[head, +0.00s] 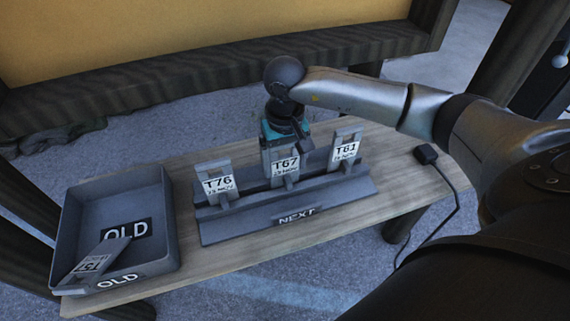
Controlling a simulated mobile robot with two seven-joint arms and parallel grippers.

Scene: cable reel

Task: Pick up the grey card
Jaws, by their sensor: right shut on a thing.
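Three grey cards with white labels stand in the slots of a dark grey rack (330,199) marked NEXT. The left card (219,172) reads T76, the middle card (285,181) T67 and the right card (348,136) T81. My right gripper (284,143) comes down from above and behind the middle card and is shut on its upper part. The fingertips are partly hidden. The T67 card is upright and its lower end appears to be still in the rack. My left gripper is out of view.
A grey tray (167,215) marked OLD stands at the table's left end. A small black box (426,154) with a cable sits right of the rack on the wooden table (390,188).

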